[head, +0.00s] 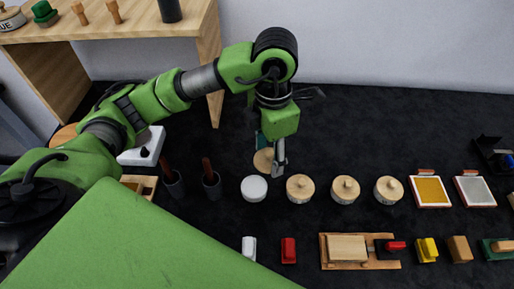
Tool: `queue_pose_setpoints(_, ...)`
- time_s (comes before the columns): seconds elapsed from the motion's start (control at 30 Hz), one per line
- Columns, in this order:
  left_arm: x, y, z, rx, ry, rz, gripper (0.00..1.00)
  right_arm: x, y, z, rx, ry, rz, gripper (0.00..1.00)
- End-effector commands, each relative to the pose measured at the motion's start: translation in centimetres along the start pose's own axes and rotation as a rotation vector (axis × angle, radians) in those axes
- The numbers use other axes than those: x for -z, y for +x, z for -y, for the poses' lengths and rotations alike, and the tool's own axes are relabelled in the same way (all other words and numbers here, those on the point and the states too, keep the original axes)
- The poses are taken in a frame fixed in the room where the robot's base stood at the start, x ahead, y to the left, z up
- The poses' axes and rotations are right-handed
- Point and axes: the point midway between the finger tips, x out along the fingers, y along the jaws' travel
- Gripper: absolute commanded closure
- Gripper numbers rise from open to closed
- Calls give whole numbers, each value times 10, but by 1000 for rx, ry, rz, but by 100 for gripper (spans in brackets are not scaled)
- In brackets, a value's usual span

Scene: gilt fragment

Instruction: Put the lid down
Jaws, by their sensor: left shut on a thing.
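My left gripper (279,168) hangs down from the green arm near the middle of the head view. It is shut on a round, pale wooden lid (263,160), which shows at the left of the fingers and is partly hidden by them. Below and left of it stands a round pot with a plain white top (253,188). To its right stand three similar round pieces with wooden knobbed tops, the nearest being a knobbed lid (300,187). The lid's height above the dark surface is hard to tell. My right gripper is not in view.
Two dark cups with red-brown handles (212,184) stand left of the white top. A wooden board with a block (346,248) and several small coloured blocks lie in front. Framed yellow (430,191) and grey pads lie right. A wooden table (150,28) stands at the back left.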

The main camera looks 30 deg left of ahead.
Motion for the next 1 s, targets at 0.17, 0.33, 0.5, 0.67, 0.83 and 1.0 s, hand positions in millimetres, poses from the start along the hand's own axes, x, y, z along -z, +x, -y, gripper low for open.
queue_pose_setpoints(0.17, -5, 16, -46, 0, -8, -7, 66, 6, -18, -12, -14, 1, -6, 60)
queue_pose_setpoints(0.33, -9, 46, -78, -1, -4, -7, 66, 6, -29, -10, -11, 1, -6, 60)
queue_pose_setpoints(0.5, -14, 70, -96, 0, -1, -2, 66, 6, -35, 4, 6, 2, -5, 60)
queue_pose_setpoints(0.67, -15, 80, -104, -1, 0, -1, 66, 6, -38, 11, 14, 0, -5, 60)
queue_pose_setpoints(0.83, -14, 101, -106, 2, 2, -5, 66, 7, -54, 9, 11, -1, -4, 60)
queue_pose_setpoints(1.0, -16, 115, -106, -1, 2, -1, 66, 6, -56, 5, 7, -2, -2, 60)
